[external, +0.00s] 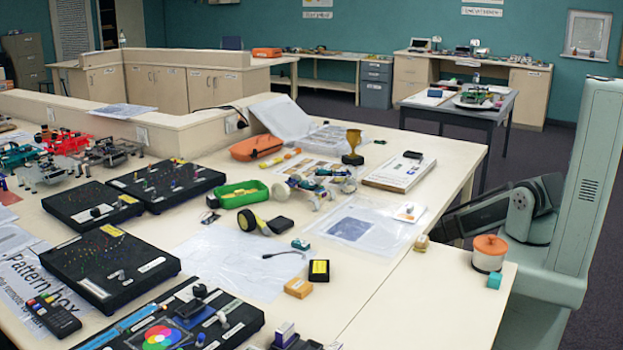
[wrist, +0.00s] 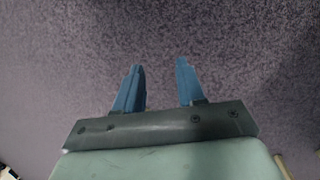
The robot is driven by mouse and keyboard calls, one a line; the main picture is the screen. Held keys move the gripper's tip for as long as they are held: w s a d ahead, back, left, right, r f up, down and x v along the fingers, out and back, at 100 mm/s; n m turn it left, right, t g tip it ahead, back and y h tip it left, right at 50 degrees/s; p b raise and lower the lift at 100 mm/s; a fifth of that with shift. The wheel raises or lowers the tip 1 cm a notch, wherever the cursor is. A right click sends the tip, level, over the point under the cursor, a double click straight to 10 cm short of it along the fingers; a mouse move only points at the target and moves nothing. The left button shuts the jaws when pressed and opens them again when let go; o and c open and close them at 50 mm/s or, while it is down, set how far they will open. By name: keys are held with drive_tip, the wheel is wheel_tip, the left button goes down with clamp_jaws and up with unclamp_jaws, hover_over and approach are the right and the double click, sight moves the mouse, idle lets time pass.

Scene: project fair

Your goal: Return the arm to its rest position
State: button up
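My gripper (wrist: 158,66) shows in the wrist view with its two blue fingers spread apart and nothing between them. Under it is only dark grey-purple carpet (wrist: 230,50). In the external view my pale green arm stands at the right edge, beside the right end of the workbench (external: 420,295). A dark part of my arm lies low behind the bench edge there. I cannot make out the fingers in that view.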

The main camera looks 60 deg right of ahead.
drive_tip(key=s+a+n+g, duration=0.1)
drive_tip(key=s+a+n, duration=0.3)
drive_tip(key=a, duration=0.4)
drive_tip(key=s+a+r+n+g, duration=0.1)
drive_tip(key=s+a+n+g, duration=0.1)
drive_tip(key=s+a+n, duration=0.2)
drive_tip(key=s+a+n+g, duration=0.1)
drive_tip(key=s+a+n, duration=0.3)
drive_tip(key=s+a, duration=0.3)
drive_tip(key=a, duration=0.5)
drive_tip(key=shift+s+a+r+g+h, duration=0.2)
drive_tip(key=shift+g+h, duration=0.1)
drive_tip(key=shift+h, duration=0.1)
drive_tip(key=shift+c, duration=0.4)
idle(0.5)
